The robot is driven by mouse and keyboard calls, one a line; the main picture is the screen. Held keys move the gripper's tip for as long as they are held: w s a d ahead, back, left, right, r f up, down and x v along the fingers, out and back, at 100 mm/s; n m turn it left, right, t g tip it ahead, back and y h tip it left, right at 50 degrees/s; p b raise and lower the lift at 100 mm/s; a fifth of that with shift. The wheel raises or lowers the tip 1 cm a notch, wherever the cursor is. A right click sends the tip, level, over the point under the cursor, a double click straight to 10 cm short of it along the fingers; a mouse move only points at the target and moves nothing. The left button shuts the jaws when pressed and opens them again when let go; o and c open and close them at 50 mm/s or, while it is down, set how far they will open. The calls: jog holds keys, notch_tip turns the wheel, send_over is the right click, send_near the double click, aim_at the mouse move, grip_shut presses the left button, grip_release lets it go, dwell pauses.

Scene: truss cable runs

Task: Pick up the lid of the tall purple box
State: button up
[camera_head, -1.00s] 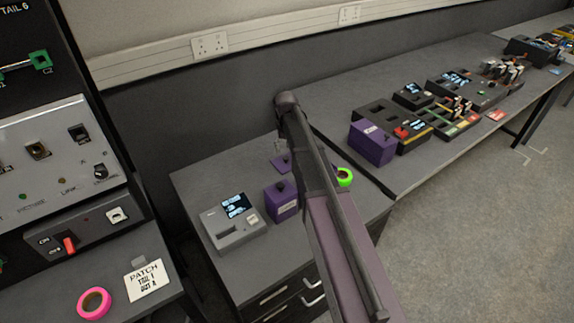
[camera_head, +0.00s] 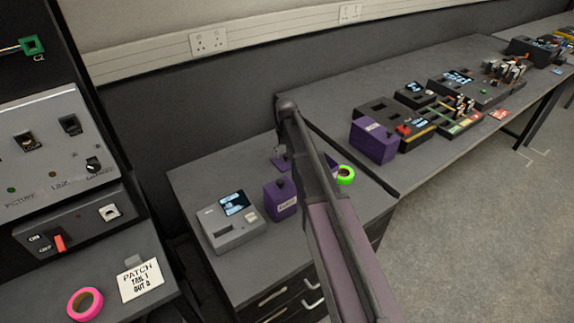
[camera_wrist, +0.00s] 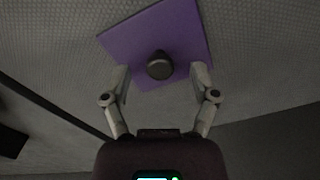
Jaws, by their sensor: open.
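I cannot tell how far above the lid the fingertips are. My arm hides part of the bench right of the box in the head view.
A grey device (camera_head: 230,222) with a screen stands left of the box. A green tape roll (camera_head: 346,174) lies to the right, beyond my arm. A larger purple box (camera_head: 373,141) stands on the long bench beside black trays. A panel and pink tape (camera_head: 85,303) are at left.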

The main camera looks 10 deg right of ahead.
jog(key=shift+f+b, duration=0.35)
jog(key=shift+f, duration=0.3)
grip_shut()
